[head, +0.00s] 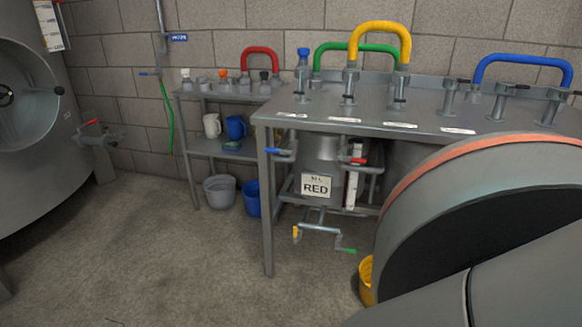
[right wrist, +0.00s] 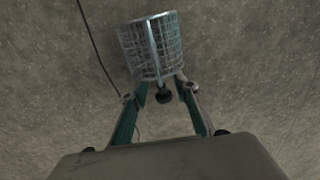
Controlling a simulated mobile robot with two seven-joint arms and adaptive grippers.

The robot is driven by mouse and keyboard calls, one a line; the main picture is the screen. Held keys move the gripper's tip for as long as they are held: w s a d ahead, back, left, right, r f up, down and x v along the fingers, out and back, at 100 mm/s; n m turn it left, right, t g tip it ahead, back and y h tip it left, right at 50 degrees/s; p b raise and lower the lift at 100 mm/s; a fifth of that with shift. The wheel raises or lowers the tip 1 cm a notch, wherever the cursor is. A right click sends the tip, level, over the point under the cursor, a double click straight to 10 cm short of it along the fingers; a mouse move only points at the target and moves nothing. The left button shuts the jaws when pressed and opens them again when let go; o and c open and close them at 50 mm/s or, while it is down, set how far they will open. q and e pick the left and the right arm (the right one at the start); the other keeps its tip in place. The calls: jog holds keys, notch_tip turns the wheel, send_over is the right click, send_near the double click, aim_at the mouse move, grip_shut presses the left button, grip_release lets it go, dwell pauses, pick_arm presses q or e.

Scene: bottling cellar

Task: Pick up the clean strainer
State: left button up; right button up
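A metal wire-mesh strainer (right wrist: 152,45), shaped like a small basket, shows in the right wrist view. Its mesh looks grey and bare, with no clear residue. My right gripper (right wrist: 163,80) has its fingertips closed in at the strainer's near end, one on each side, and appears to hold it. A dark knob (right wrist: 163,95) sits between the fingers. The exact contact is too small to make out. The head view shows neither the strainer nor the right gripper; my own arm fills its lower right. My left gripper is in no view.
A steel bench (head: 420,108) with coloured hoses stands at the right. A shelf rack (head: 228,97) with jugs and bottles stands behind it. Buckets (head: 220,192) sit below the rack. A tank (head: 30,130) stands left. The middle floor is clear.

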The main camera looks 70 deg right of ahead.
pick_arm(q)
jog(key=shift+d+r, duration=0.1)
pick_arm(e)
jog(key=shift+w+f, duration=0.1)
grip_shut()
